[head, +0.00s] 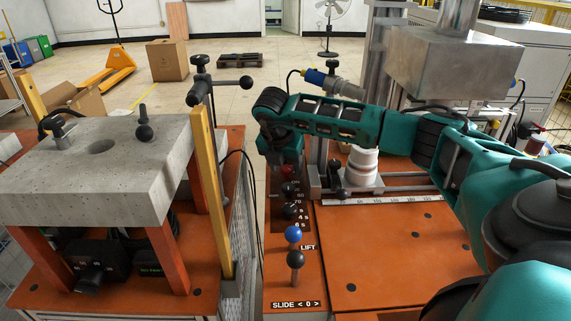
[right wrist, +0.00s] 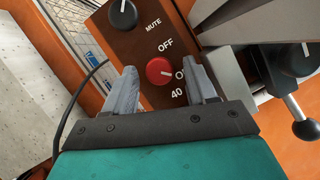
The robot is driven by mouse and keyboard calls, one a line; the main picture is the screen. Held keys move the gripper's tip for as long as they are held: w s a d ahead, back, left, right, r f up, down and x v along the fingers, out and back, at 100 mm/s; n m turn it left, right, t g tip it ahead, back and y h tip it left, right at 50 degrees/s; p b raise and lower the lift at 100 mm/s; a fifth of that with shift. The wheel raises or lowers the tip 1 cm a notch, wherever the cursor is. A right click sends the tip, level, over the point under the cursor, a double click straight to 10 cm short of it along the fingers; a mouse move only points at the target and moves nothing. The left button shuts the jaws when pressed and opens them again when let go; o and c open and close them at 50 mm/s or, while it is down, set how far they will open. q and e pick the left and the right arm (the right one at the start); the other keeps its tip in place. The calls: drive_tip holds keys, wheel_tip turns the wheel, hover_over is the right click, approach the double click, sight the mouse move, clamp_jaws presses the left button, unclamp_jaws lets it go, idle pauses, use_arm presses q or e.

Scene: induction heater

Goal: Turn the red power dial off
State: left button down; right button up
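The red power dial (right wrist: 159,71) shows in the right wrist view on a brown panel, between the word OFF and a partly hidden label starting with O. A pale mark on its face seems to point toward that O. My right gripper (right wrist: 163,77) is open, one finger on each side of the dial, with visible gaps; I cannot tell whether the tips reach its depth. In the head view the right gripper (head: 287,158) hangs over the far end of the control strip and mostly hides the dial. My left gripper is not in view.
A black MUTE knob (right wrist: 123,13) sits above the dial. Black knobs (head: 291,210), a blue LIFT lever knob (head: 293,234) and a black SLIDE lever (head: 296,259) line the strip nearer me. A yellow post (head: 210,190) and concrete-topped stand (head: 90,175) are left.

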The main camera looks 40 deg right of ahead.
drive_tip(key=c, duration=1)
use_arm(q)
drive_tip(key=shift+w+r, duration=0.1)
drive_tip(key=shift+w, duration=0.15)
use_arm(e)
drive_tip(key=shift+o, duration=0.2)
drive_tip(key=n+t+b, duration=0.1)
drive_tip(key=n, duration=0.2)
drive_tip(key=shift+s+d+f+y+b, duration=0.1)
drive_tip(key=shift+y+b, duration=0.2)
drive_tip(key=shift+b, duration=0.1)
drive_tip(key=n+t+y+b, duration=0.1)
drive_tip(key=n, duration=0.2)
drive_tip(key=shift+s+d, duration=0.1)
drive_tip(key=shift+n+y+b, duration=0.3)
drive_tip(key=shift+n+b, duration=0.2)
drive_tip(key=shift+n, duration=0.5)
drive_tip(key=shift+d+n, duration=0.1)
drive_tip(key=shift+n, duration=0.4)
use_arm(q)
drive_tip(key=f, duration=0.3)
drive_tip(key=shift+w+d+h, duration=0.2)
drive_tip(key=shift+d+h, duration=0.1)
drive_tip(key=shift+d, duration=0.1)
use_arm(e)
drive_tip(key=shift+r, duration=0.2)
